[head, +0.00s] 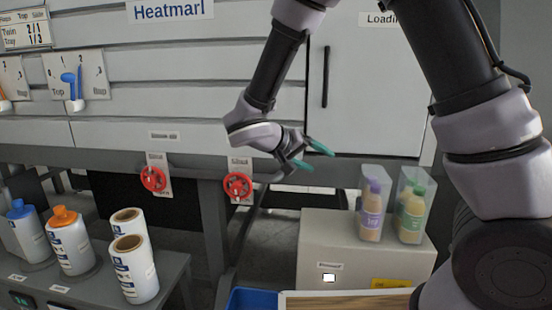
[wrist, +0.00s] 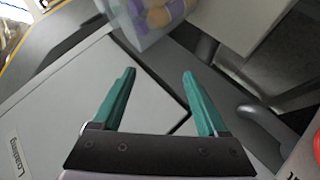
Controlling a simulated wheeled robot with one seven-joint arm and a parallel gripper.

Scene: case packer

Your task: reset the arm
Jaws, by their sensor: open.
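My gripper (head: 312,157) is near the middle of the head view, in front of the machine's lower panels. Its two teal fingers are apart with nothing between them. In the wrist view the open fingers (wrist: 158,98) point over a grey panel and a dark edge. My arm bends down from the top of the head view to the gripper. The gripper touches nothing that I can see.
Two clear cases with bottles, one purple-capped (head: 372,208) and one green-capped (head: 411,210), stand on a grey box (head: 325,240) at right. Several bottles and rolls (head: 134,268) stand on the left table. A blue bin (head: 250,299) is below.

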